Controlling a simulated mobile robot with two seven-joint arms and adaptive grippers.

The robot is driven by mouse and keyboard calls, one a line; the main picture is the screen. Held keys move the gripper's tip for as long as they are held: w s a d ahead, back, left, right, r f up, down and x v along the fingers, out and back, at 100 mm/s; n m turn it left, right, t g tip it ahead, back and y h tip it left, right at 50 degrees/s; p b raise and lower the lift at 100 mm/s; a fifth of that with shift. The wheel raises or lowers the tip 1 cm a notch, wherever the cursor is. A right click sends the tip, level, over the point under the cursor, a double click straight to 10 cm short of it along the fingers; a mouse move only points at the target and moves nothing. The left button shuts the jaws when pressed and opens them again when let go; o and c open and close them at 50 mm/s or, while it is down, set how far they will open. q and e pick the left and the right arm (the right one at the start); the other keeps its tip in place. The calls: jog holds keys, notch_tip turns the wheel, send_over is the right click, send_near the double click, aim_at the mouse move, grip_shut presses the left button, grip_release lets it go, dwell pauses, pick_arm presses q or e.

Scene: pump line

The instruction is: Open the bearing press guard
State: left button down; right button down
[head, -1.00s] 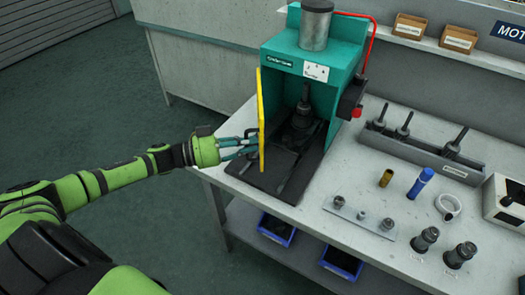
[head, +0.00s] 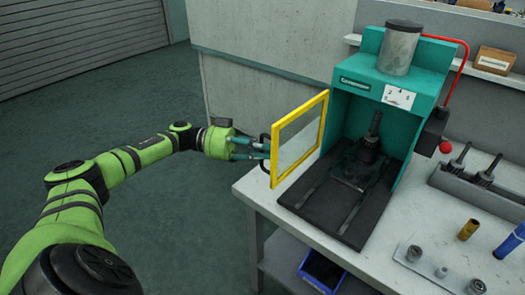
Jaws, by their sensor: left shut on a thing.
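The teal bearing press (head: 440,82) stands on the grey bench at the right. Its guard (head: 323,95), a clear panel in a yellow frame, is swung out to the left of the press, and the press front stands open. A dark handle (head: 264,141) sits on the guard's left, outer side. My left gripper (head: 266,150) is shut on the guard handle; the fingertips are partly hidden at the guard's edge. My right gripper is not in view.
A dark base plate (head: 327,209) lies in front of the press opening. A tool rack (head: 475,190), a brass sleeve (head: 468,229), a blue cylinder (head: 510,241) and a small plate with fittings (head: 425,268) are to the right. The floor left of the bench is clear.

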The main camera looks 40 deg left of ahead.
pick_arm(q)
jog(key=shift+a, duration=0.1)
dwell(0.3)
jog(key=c, duration=1.2)
grip_release()
jog(key=shift+a, duration=0.1)
jog(key=v, duration=1.1)
jog(key=shift+s+a, duration=0.15)
jog(key=shift+a, duration=0.25)
